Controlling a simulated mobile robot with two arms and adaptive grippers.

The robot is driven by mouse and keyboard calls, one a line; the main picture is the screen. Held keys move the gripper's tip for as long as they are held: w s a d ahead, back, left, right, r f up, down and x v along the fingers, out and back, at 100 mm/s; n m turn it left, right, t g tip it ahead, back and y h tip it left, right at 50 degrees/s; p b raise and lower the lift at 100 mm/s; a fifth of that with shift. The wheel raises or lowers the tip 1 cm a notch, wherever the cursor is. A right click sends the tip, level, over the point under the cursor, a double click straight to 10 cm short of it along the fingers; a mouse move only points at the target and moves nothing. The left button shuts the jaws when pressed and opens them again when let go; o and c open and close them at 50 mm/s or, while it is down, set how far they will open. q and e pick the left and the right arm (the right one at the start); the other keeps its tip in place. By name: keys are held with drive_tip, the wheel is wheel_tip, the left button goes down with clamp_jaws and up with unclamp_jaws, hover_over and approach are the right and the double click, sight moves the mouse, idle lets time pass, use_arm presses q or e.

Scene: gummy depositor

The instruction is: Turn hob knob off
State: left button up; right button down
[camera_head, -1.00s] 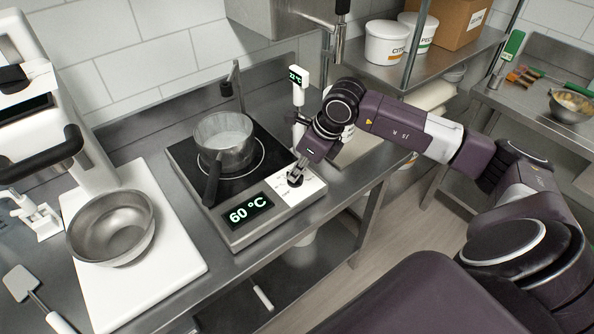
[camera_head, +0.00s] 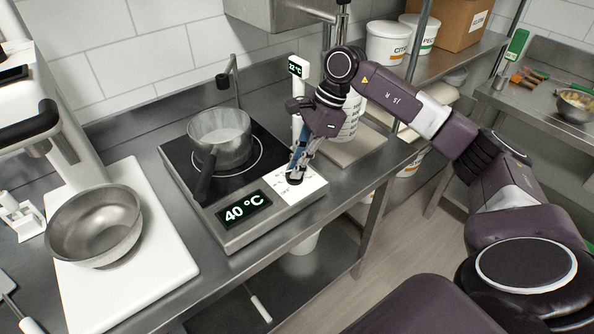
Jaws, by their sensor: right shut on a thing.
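The hob (camera_head: 227,246) stands on the steel counter, and its display (camera_head: 244,208) reads 40 °C. Its small dark knob (camera_head: 294,179) sits on the white panel (camera_head: 311,185) at the hob's right front corner. My right gripper (camera_head: 295,172) points down at the knob from above, with its fingers shut on it. The fingers hide much of the knob. A steel pot (camera_head: 222,143) with a dark handle stands on the black cooktop. My left gripper does not show.
A steel bowl (camera_head: 95,225) sits on a white board (camera_head: 167,262) at the left. The counter's front edge is close to the hob.

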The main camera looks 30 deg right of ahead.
drive_tip(key=n+g+b, duration=0.1)
drive_tip(key=n, duration=0.3)
drive_tip(key=shift+w+n+g+b, duration=0.2)
drive_tip(key=shift+n+g+b, duration=0.1)
drive_tip(key=shift+g+b, duration=0.1)
drive_tip(key=shift+r+n+g+b, duration=0.1)
drive_tip(key=shift+n+g+b, duration=0.55)
drive_tip(key=shift+n, duration=1.15)
drive_tip(key=c, duration=2)
unclamp_jaws()
drive_tip(key=shift+w+r, duration=0.1)
drive_tip(key=shift+r, duration=0.05)
drive_tip(key=v, duration=1.1)
drive_tip(key=shift+w+r, duration=0.1)
drive_tip(key=shift+r, duration=0.2)
